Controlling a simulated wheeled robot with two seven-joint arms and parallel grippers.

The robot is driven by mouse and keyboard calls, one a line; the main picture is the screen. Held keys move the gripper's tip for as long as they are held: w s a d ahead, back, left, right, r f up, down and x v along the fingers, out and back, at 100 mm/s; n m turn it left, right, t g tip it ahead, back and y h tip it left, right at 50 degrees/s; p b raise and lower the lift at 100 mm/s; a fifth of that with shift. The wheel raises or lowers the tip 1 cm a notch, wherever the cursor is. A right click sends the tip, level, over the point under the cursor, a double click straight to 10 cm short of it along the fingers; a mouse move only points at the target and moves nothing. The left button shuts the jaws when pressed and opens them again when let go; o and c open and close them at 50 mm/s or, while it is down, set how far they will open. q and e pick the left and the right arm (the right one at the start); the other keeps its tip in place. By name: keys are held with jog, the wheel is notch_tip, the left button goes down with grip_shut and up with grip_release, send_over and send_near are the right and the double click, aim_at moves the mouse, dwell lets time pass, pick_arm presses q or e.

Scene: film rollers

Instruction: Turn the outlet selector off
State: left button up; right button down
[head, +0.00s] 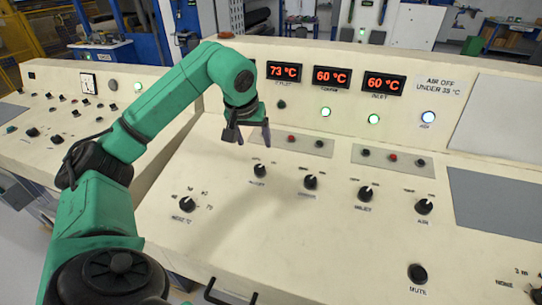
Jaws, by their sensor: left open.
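The row of black selector knobs runs across the sloped cream panel. The leftmost knob (259,171) sits below the display reading 73 °C (284,72), whose label seems to be OUTLET. The knob's own label is too blurred to read surely, so I take it as the outlet selector by its place. Its white pointer mark points roughly up. My left gripper (249,138) is open and empty, with its fingers pointing down, above and slightly left of this knob, apart from it. My right gripper does not show.
To the right stand similar knobs: the second (310,182), the third (365,194) and the air knob (424,206). A temperature knob (187,204) lies to the left. Small button plates (393,160) sit above the row. A black mute knob (417,273) is lower right.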

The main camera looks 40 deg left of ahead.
pick_arm(q)
send_near(259, 167)
jog(key=p+x, duration=0.1)
jog(key=x, duration=0.7)
jog(key=shift+w+p, duration=0.15)
jog(key=shift+p, duration=0.2)
jog(key=shift+f, duration=0.25)
grip_shut()
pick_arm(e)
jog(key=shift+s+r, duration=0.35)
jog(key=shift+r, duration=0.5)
